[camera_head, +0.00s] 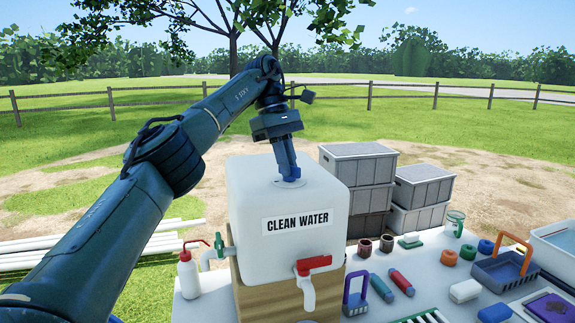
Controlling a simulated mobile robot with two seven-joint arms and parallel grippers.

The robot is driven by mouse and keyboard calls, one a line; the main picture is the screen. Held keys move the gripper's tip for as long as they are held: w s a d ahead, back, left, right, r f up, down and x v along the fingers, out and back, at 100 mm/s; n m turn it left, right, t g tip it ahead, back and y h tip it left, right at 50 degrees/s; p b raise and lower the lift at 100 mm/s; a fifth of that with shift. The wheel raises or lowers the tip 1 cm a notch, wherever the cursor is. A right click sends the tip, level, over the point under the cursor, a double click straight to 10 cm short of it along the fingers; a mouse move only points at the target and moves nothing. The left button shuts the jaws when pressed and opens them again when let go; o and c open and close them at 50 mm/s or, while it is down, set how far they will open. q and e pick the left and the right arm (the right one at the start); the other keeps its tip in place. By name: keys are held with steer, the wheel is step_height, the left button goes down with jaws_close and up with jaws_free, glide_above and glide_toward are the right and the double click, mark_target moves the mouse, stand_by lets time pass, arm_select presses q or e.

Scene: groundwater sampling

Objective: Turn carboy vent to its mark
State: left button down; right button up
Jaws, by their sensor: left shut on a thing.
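The white carboy (249,237), labelled CLEAN WATER, stands upright on a wooden block (265,298) at the table's left part. My left gripper (291,180) points down onto the carboy's top. It is shut on the carboy vent, of which only a small part shows; the fingers hide the rest. The vent's mark cannot be made out. A tap with a red handle (314,264) is on the carboy's front. My right gripper is not in view.
A white wash bottle (188,275) and a green-handled valve (219,246) are left of the carboy. Grey crates (358,165) stand behind it. Bottles, a blue basket (497,272) and small items crowd the table at right. Open air surrounds the carboy's top.

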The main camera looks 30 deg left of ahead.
arm_select(q)
steer(key=shift+m, duration=0.4)
steer(key=shift+f+g, duration=0.15)
steer(key=shift+g, duration=0.15)
steer(key=shift+m, duration=0.3)
steer(key=c, duration=1.4)
jaws_free()
steer(key=shift+d, duration=0.1)
